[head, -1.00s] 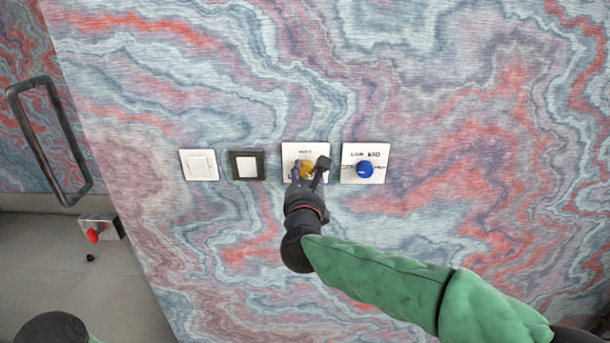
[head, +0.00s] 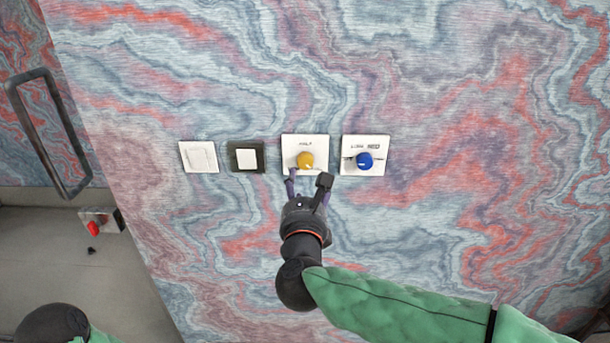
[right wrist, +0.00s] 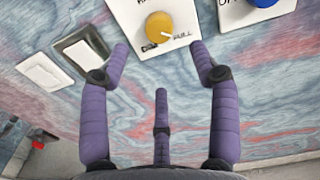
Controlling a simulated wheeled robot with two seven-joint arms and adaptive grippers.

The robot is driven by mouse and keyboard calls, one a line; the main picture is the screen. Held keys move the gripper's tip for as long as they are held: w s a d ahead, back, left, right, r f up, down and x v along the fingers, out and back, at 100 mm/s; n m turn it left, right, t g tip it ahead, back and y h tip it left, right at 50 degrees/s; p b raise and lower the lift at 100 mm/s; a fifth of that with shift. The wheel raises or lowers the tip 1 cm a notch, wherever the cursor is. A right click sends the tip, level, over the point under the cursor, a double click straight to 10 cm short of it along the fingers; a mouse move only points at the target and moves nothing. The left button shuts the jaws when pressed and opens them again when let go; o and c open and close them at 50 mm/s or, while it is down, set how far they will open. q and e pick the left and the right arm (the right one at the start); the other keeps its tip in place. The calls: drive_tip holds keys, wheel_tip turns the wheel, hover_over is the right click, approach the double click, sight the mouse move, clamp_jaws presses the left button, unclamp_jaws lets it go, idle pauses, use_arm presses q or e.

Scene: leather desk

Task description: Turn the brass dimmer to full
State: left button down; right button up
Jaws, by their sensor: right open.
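The brass dimmer (head: 305,160) is a round yellow knob on a white plate (head: 290,143) with small lettering. In the right wrist view the knob (right wrist: 160,27) shows a white pointer mark at its lower right, by lettering that seems to read "FULL". My right gripper (head: 308,183) is open and empty, just below the knob and apart from it. In the right wrist view its purple fingers (right wrist: 160,58) are spread, with the knob beyond and between their tips. My left gripper is not seen; only a part of my left arm shows at the bottom left of the head view.
A blue knob (head: 365,160) on its own white plate sits right of the dimmer. A dark-framed switch (head: 246,158) and a white switch (head: 198,157) are to the left. A dark handle (head: 48,135) and a box with a red knob (head: 94,228) are at far left.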

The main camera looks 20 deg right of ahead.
sight(305, 162)
drive_tip(key=shift+v, duration=2)
drive_tip(key=w+d+m+p, duration=0.1)
drive_tip(key=w+m+p, duration=0.2)
drive_tip(key=m+p, duration=0.6)
drive_tip(key=w+d+m+p, duration=0.1)
drive_tip(key=w+m+p, duration=0.3)
drive_tip(key=m+p, duration=0.6)
drive_tip(key=w+d+m+p, duration=0.1)
drive_tip(key=w+m+p, duration=0.3)
drive_tip(key=m+p, duration=0.5)
drive_tip(key=shift+r+m+p, duration=0.15)
drive_tip(key=shift+m, duration=1.55)
drive_tip(key=shift+r+m+p, duration=0.15)
drive_tip(key=shift+m, duration=1.55)
drive_tip(key=shift+w, duration=0.1)
drive_tip(key=c, duration=1.1)
